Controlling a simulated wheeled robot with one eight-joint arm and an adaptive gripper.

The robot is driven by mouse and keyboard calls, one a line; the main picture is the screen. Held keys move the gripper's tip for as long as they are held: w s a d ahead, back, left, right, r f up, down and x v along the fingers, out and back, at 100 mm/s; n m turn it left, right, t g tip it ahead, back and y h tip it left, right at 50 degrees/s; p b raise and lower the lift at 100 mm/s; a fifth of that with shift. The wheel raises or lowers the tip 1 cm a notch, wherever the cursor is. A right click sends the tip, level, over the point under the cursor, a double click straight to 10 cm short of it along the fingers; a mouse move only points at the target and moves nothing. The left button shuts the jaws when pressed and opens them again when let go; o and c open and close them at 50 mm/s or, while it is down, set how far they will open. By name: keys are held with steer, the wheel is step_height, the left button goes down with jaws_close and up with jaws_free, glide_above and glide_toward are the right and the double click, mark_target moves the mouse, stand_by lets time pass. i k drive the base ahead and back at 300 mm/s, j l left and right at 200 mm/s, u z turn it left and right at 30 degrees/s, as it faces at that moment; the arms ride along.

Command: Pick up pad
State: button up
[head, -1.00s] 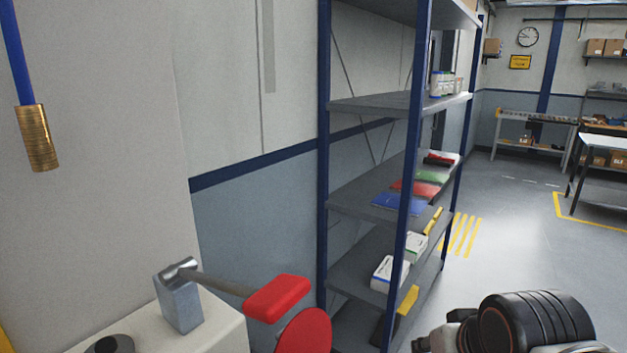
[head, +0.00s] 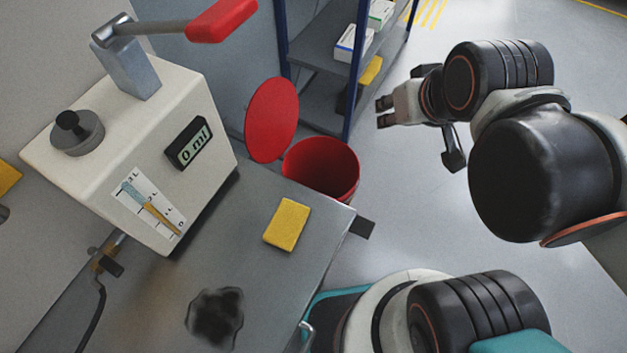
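A yellow rectangular pad (head: 287,224) lies flat on the grey metal bench top (head: 262,282), near its right corner. My gripper (head: 382,112) is in the air to the right of the bench, above the floor and up and right of the pad. It points left and is well apart from the pad. Its two dark fingertips seem separated with nothing between them.
A white dispenser (head: 140,160) with a red-handled lever (head: 222,18) and a "0 ml" display stands on the bench. A dark stain (head: 215,318) marks the bench top. A red bin (head: 322,170) with a raised lid stands behind the bench, near a blue-framed shelf (head: 325,60).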

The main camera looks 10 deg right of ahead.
mark_target(284, 229)
steer(key=u, duration=1.25)
